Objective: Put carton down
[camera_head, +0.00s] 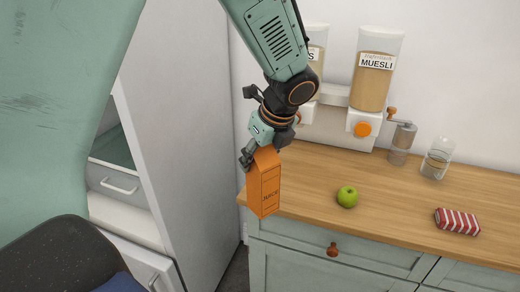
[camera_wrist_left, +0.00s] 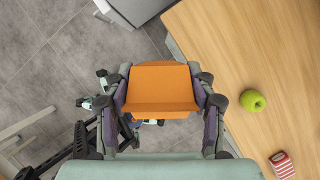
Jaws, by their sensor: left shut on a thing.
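An orange juice carton (camera_head: 264,187) hangs upright from my left gripper (camera_head: 262,154), which is shut on its top part. In the head view the carton overlaps the left end of the wooden counter (camera_head: 310,175). In the left wrist view the carton (camera_wrist_left: 161,88) sits between the two fingers of my left gripper (camera_wrist_left: 163,100), with grey floor tiles around it and the counter (camera_wrist_left: 225,50) to its right. From these views the carton appears beside the counter's edge, over the floor. My right gripper is not in view.
A green apple (camera_head: 347,196) and a red striped packet (camera_head: 457,221) lie on the counter. A cereal dispenser (camera_head: 375,70), a grinder (camera_head: 402,143) and a glass jar (camera_head: 437,158) stand along the back. The counter's front left is bare. A tall white cabinet (camera_head: 190,120) stands left.

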